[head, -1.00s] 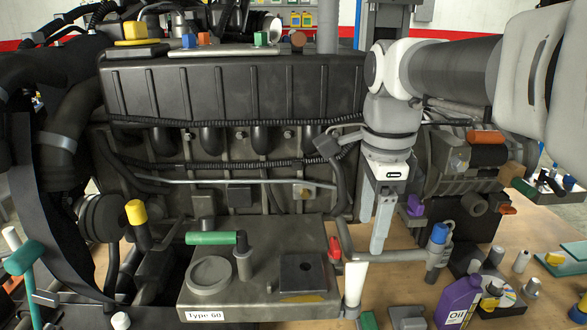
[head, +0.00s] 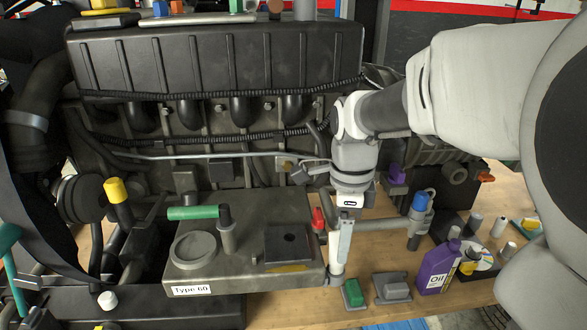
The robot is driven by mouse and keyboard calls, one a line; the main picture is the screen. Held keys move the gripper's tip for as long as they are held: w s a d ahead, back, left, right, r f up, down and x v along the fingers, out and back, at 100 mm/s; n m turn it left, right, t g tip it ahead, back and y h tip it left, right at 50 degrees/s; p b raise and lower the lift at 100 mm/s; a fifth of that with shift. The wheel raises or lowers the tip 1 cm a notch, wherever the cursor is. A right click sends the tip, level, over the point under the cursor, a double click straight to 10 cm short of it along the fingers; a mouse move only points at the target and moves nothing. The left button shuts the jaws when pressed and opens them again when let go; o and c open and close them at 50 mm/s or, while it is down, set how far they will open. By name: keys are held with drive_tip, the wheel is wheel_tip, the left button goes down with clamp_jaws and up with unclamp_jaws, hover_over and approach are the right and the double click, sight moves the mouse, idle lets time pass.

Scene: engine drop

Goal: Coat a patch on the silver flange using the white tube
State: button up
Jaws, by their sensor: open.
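The white tube (head: 334,258) stands upright at the right front corner of the grey block, its foot in a small grey holder. My gripper (head: 339,262) points down over the tube, with its fingers at the tube and partly covering it. The gripper is open; I cannot tell whether the fingers touch the tube. A round grey ring (head: 195,249), which looks like the silver flange, lies on the left front of the block top.
Green (head: 353,293) and grey (head: 391,287) blocks and a purple oil bottle (head: 438,270) stand to the right. The engine (head: 215,85) rises behind.

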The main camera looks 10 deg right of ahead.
sight(334, 268)
drive_tip(key=shift+w+a+f, duration=0.1)
drive_tip(key=shift+a+f, duration=0.05)
drive_tip(key=shift+f, duration=1.2)
drive_tip(key=shift+w+a+f, duration=0.1)
drive_tip(key=shift+f, duration=1.25)
clamp_jaws()
